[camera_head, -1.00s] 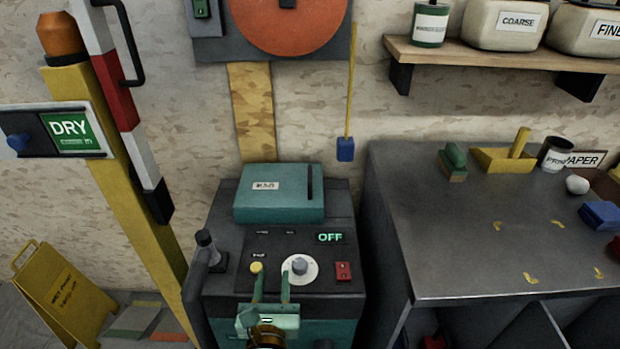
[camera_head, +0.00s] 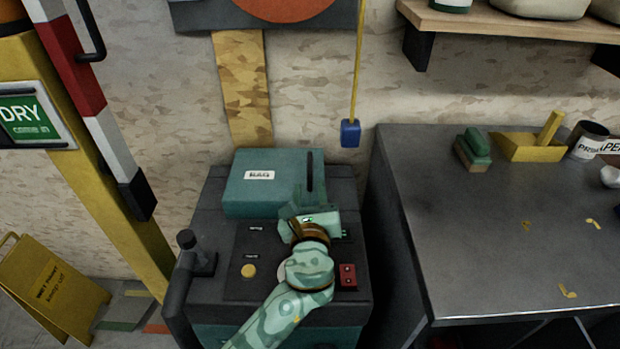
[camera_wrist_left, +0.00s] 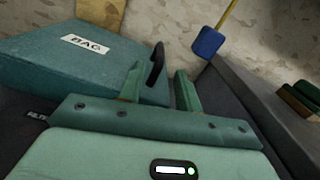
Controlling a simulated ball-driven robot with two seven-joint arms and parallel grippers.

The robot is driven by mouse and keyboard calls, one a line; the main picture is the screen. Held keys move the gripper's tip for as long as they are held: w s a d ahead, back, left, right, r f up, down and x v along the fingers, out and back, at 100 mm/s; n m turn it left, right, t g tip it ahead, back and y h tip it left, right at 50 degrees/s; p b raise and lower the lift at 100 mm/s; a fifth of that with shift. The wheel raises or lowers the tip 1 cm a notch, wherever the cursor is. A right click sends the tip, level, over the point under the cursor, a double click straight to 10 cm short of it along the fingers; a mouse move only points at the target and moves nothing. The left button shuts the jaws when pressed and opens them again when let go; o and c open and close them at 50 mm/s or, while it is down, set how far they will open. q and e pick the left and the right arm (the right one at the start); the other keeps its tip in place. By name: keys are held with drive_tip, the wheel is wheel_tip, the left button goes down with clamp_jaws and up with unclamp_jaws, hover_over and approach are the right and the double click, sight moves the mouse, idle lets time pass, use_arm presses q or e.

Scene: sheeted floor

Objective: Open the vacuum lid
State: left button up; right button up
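The vacuum lid (camera_head: 262,195) is a teal box top with a white BAG label, lying shut on the dark vacuum body (camera_head: 215,232). A black upright handle (camera_head: 310,172) stands near its right side. In the left wrist view the lid (camera_wrist_left: 80,65) is at the left and the handle (camera_wrist_left: 155,65) shows just beyond the gap between the fingers. My left gripper (camera_head: 311,207) is open and empty, just in front of the handle, apparently not touching it. My left arm hides the dial and most of the display. My right gripper is not in view.
A dark hose fitting (camera_head: 193,255) stands at the left. A metal table (camera_head: 480,230) is close on the right. A yellow post (camera_head: 110,210) and a floor sign (camera_head: 50,290) are left.

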sight(310, 180)
use_arm(q)
drive_tip(key=w+b, duration=0.1)
drive_tip(key=w, duration=0.3)
drive_tip(key=shift+w+f, duration=0.15)
drive_tip(key=shift+w, duration=0.1)
drive_tip(key=shift+w+b, duration=0.3)
drive_tip(key=shift+w, duration=0.15)
drive_tip(key=shift+r, duration=0.2)
drive_tip(key=shift+c, duration=0.3)
